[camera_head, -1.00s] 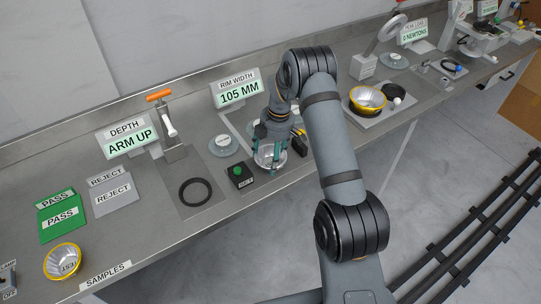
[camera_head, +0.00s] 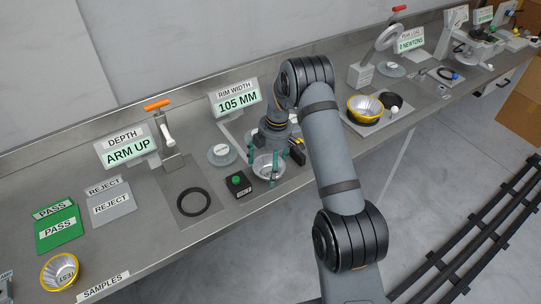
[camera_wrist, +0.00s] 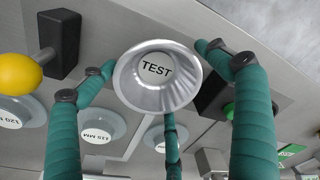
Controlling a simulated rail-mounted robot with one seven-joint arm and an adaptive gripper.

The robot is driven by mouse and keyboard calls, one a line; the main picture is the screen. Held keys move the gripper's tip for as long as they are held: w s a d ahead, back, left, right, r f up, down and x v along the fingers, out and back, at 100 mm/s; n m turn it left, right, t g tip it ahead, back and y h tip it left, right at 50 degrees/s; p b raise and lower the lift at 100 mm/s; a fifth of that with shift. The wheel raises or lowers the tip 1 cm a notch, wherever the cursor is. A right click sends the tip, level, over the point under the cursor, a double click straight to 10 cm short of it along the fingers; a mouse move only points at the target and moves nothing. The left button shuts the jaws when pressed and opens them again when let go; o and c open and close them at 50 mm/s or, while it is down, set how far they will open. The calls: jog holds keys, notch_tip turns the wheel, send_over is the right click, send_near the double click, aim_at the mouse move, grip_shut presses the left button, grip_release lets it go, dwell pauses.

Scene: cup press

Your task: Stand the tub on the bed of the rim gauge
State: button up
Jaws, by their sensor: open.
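The tub is a silver, flared bowl with TEST printed inside its base. It stands upright by the rim gauge in the head view (camera_head: 268,167) and under my gripper in the wrist view (camera_wrist: 150,92). The rim gauge's sign (camera_head: 235,98) reads 105 MM. My gripper (camera_head: 266,162) is open, its teal fingers spread around the tub. In the wrist view gaps show between the left and right fingers and the rim; the middle finger passes close to the rim, and I cannot tell if it touches. The gauge bed under the tub is mostly hidden.
A black box with a green button (camera_head: 238,184) stands just left of the tub. A black block with a yellow knob (camera_wrist: 18,73) is close by. Labelled discs (camera_head: 222,154) lie behind. Yellow-rimmed bowls stand at samples (camera_head: 60,272) and at the right station (camera_head: 365,109).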

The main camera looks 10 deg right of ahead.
notch_tip(320, 180, up, 12)
jog(key=d+b, duration=0.1)
jog(key=b, duration=0.1)
jog(key=shift+d+f, duration=0.15)
jog(key=shift+d, duration=0.1)
